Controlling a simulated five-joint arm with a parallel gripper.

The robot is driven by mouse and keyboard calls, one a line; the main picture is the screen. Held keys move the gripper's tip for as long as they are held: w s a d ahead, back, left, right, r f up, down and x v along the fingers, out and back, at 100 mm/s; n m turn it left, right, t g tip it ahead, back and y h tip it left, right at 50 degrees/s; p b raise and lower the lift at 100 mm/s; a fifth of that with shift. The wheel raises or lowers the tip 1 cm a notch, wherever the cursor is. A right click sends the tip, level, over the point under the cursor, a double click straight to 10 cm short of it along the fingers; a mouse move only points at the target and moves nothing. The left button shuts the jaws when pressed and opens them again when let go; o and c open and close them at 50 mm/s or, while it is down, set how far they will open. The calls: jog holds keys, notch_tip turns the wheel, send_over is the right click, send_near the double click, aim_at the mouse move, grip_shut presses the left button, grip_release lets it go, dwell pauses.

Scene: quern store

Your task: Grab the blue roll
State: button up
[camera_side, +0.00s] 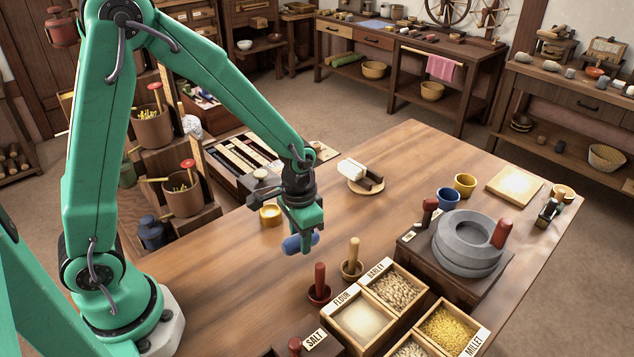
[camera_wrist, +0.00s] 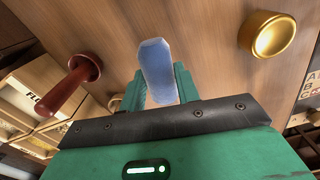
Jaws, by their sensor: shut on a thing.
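The blue roll (camera_side: 293,244) is held between the fingers of my gripper (camera_side: 303,238) in the side view. It looks lifted above the wooden table, though the exact height is hard to tell. In the wrist view the blue roll (camera_wrist: 157,70) stands out between the two green fingers of my gripper (camera_wrist: 158,90), which are shut on it. Its lower end is hidden between the fingers and behind the dark gripper edge.
Grain boxes (camera_side: 362,318) and a stone quern (camera_side: 468,243) lie right. The table's middle (camera_side: 400,190) has free room.

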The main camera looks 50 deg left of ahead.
jog(key=shift+r, duration=3.5)
